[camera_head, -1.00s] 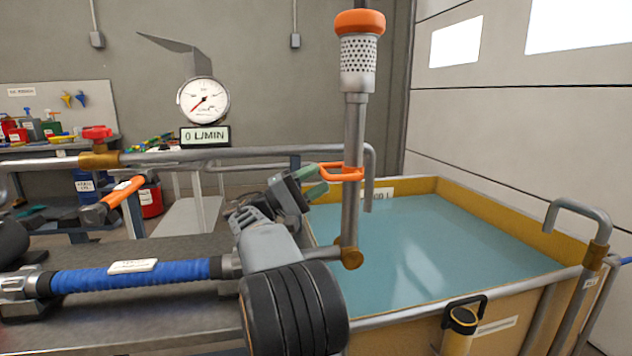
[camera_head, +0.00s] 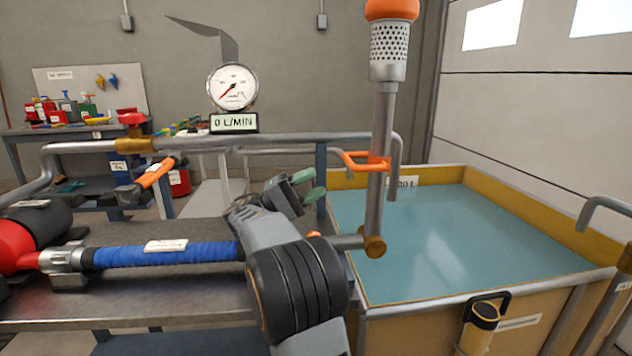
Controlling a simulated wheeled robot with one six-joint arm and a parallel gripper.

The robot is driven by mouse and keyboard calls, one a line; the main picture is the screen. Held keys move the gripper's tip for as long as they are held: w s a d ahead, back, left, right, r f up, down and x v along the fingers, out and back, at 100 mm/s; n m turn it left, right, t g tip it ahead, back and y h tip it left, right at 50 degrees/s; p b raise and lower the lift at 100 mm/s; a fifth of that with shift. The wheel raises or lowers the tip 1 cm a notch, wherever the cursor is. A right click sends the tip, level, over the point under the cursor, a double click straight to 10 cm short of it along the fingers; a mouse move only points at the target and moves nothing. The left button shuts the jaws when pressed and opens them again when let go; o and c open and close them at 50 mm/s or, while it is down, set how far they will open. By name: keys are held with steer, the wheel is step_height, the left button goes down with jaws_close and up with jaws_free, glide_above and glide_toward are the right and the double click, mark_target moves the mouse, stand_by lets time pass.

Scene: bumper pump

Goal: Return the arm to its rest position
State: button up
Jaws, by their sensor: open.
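My gripper (camera_head: 306,187) shows near the middle of the head view, with two green-tipped fingers apart and nothing between them. It is above the right end of the grey bench, left of the upright strainer pipe (camera_head: 381,130). My arm's elbow and links stand in front of it and hide part of the wrist and bench. An orange handle (camera_head: 366,161) is on the pipe, just right of the fingertips in the picture. I cannot tell the depth gap between them.
The water tank (camera_head: 440,235) fills the right side. A blue-wrapped hose (camera_head: 165,254) and red pump (camera_head: 25,247) lie on the bench (camera_head: 190,310). An orange-handled lever (camera_head: 157,172) and red-knobbed valve (camera_head: 132,118) sit at left. The gauge display (camera_head: 234,122) reads 0 L/MIN.

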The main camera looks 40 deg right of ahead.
stand_by(0.8)
steer(key=s+a+r+n+t+y+p, duration=0.2)
steer(key=a+t+y+p, duration=0.4)
steer(key=a+p, duration=0.3)
steer(key=s+a+r+n+t+y+p, duration=0.3)
steer(key=a+p, duration=0.6)
steer(key=p, duration=0.4)
steer(key=s+a+r+n+t+y+p, duration=0.2)
steer(key=s+a+r+t+y+p, duration=0.1)
steer(key=a+t+y+p, duration=0.5)
steer(key=s+a+y+p, duration=0.1)
steer(key=p, duration=0.2)
steer(key=shift+s+a+r+n+t+y, duration=0.15)
steer(key=shift+s+a+n+t+y, duration=0.15)
steer(key=shift+y, duration=0.1)
steer(key=shift+d, duration=0.1)
